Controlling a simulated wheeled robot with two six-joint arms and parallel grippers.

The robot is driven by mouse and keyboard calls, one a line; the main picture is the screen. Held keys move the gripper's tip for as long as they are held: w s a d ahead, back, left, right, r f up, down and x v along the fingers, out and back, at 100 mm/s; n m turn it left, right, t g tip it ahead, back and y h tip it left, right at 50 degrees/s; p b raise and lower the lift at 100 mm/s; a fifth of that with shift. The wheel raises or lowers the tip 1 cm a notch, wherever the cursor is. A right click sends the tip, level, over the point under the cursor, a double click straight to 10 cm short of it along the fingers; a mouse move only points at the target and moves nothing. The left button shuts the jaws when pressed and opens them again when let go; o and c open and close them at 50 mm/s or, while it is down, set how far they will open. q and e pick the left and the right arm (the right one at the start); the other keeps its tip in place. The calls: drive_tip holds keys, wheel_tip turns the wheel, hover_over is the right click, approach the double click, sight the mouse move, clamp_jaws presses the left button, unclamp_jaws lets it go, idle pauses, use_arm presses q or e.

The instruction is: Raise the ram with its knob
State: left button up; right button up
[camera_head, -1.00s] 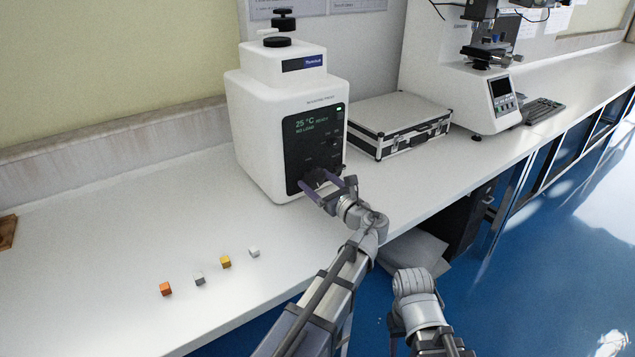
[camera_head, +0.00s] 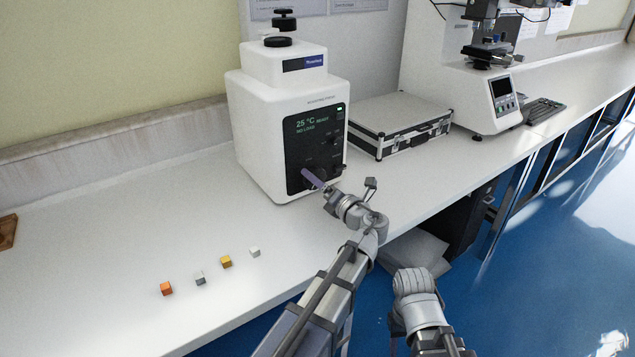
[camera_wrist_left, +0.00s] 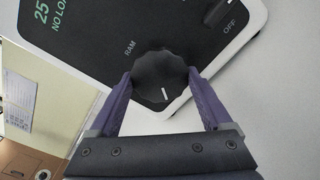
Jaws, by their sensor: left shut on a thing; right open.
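The white tester (camera_head: 262,140) stands on the bench with a black front panel (camera_head: 300,128) reading 25 °C, READY, NO LOAD. In the left wrist view the black round knob (camera_wrist_left: 160,77) sits beside the label RAM, its white mark toward the lower edge. My left gripper (camera_wrist_left: 163,88) is shut on this knob, one purple finger on each side. In the head view a purple finger (camera_head: 313,179) of it covers much of the knob. My right gripper (camera_head: 443,346) is open, low at the bottom edge and away from the tester; its fingertips are hard to make out.
A second black knob (camera_wrist_left: 217,12) with OFF beside it is close to the RAM knob. A silver case (camera_head: 400,118) and another instrument (camera_head: 490,100) stand to the right.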

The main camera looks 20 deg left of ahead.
use_arm(q)
drive_tip(key=m, duration=0.5)
drive_tip(key=shift+s, duration=0.1)
drive_tip(key=shift+m, duration=0.3)
idle(0.4)
drive_tip(key=o, duration=1.2)
drive_tip(key=shift+c, duration=0.2)
